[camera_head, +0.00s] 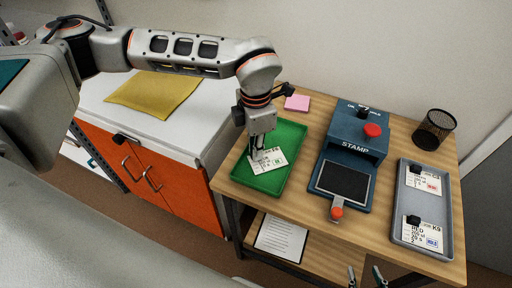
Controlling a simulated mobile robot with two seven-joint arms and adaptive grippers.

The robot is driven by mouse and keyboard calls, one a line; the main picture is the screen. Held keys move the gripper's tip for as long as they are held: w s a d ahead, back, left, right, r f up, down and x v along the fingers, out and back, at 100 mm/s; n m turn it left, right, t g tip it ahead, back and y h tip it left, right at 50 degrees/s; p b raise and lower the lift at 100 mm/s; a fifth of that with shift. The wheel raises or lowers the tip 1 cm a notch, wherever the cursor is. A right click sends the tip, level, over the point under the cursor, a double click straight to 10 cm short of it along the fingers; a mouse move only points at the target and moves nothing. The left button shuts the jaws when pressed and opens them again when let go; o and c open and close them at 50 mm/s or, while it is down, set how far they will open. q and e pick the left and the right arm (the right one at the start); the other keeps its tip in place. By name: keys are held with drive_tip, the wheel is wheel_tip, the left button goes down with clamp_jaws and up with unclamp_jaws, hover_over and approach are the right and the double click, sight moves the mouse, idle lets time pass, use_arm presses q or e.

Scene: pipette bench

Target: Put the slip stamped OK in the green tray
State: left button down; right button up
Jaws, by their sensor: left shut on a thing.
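My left gripper (254,153) reaches down over the green tray (294,137) and is shut on a white slip (268,160). The slip has dark print and a small greenish mark; its wording is too small to read. It is within the tray's outline, close to the floor of the tray; I cannot tell whether it touches. Two more printed slips lie in the grey tray (401,215) at the right: one with a red mark (424,182), one with a blue mark (421,232). My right gripper (365,277) shows only its two separated fingertips at the bottom edge.
A blue stamp machine (354,145) with a red knob stands between the trays. A black mesh cup (434,130) and pink notes (297,102) are at the back. A white-topped orange cabinet (150,180) with a yellow cloth (155,94) is at left. A printed sheet (280,239) lies on the lower shelf.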

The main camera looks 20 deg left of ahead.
use_arm(q)
drive_tip(key=shift+f, duration=0.1)
drive_tip(key=c, duration=2.4)
unclamp_jaws()
wheel_tip(320, 180, up, 12)
drive_tip(key=shift+r+p, duration=0.2)
drive_tip(key=shift+p, duration=0.2)
